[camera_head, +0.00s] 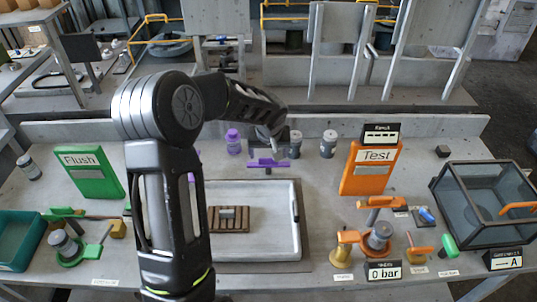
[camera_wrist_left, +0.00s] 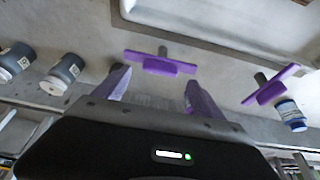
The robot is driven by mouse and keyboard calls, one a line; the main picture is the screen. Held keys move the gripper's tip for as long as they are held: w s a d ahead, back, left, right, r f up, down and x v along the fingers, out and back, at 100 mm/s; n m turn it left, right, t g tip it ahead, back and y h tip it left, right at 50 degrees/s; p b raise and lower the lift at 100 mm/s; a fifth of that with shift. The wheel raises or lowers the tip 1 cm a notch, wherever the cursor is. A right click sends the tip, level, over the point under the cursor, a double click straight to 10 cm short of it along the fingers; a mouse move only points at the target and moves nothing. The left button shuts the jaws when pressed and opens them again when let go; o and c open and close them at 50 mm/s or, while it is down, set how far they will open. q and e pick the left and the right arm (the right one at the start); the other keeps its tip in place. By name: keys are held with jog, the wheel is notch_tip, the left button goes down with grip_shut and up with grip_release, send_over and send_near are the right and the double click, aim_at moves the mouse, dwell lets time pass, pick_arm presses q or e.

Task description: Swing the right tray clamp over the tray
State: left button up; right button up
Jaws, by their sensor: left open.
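The right tray clamp (camera_head: 268,164) is a purple bar on a short post behind the pale grey tray (camera_head: 270,243). In the left wrist view this clamp (camera_wrist_left: 160,63) lies crosswise just outside the edge of the tray (camera_wrist_left: 205,32). My left gripper (camera_head: 270,147) is open, behind and above the clamp; in the wrist view its two purple-looking fingers (camera_wrist_left: 156,88) point toward the bar with nothing between them. A second purple clamp (camera_wrist_left: 270,87) stands to the right in the wrist view; my arm mostly hides it in the head view. My right gripper is not in view.
A brown slotted block (camera_head: 229,222) lies in the tray. An orange Test panel (camera_head: 370,168) stands right, a green Flush panel (camera_head: 90,172) left.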

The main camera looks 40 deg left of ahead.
aim_at(269, 158)
pick_arm(q)
jog(key=shift+x, duration=1.75)
jog(key=shift+c, duration=0.2)
grip_shut()
